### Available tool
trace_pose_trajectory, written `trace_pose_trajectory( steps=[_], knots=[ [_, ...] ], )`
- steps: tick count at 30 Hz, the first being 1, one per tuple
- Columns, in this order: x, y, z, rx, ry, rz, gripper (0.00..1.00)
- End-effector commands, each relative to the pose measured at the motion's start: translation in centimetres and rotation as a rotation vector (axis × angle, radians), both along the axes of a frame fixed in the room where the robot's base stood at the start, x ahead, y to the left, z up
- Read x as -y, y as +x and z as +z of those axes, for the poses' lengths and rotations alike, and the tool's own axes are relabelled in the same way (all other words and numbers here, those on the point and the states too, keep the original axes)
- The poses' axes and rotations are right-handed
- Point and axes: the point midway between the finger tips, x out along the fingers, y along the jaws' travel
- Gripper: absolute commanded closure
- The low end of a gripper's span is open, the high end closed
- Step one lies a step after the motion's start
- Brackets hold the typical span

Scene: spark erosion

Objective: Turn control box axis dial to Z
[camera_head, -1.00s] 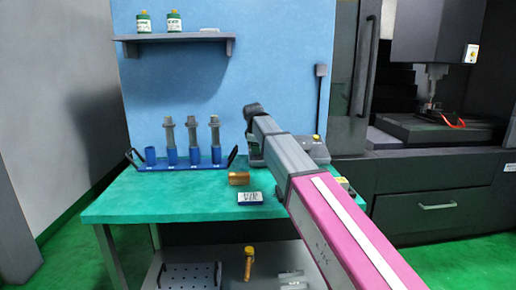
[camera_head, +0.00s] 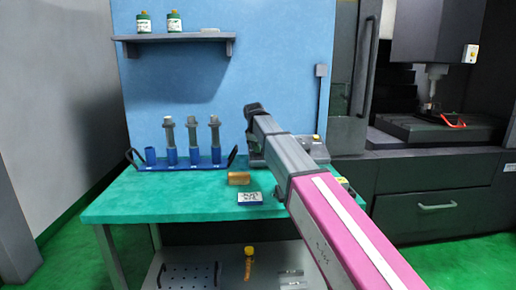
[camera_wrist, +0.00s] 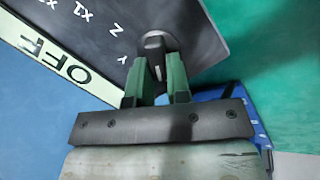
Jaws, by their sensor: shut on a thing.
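In the wrist view, the dark panel of the control box (camera_wrist: 205,22) fills the upper part, with white marks including X1, Z and Y beside a round axis dial (camera_wrist: 154,41). My gripper (camera_wrist: 158,64) has its two green fingers closed on the dial. The fingers hide much of the dial, so I cannot tell which mark it points at. A pale edge strip of the box reads OFF. In the head view my arm hides the gripper and the dial.
The green table (camera_head: 130,205) holds a blue rack (camera_head: 185,163) with grey-topped holders, a copper-coloured block (camera_head: 239,178) and a small labelled box (camera_head: 250,198). A shelf (camera_head: 175,37) with two bottles is on the blue wall. The dark machine (camera_head: 430,195) stands at right.

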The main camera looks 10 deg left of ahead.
Motion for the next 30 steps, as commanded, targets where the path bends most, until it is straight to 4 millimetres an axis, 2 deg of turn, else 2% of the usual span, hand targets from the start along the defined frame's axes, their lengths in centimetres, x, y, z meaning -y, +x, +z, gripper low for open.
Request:
trace_pose_trajectory(
  steps=[30],
  knots=[
    [0.97,0.82,0.19,-0.091,0.342,-0.881,1.00]
  ],
)
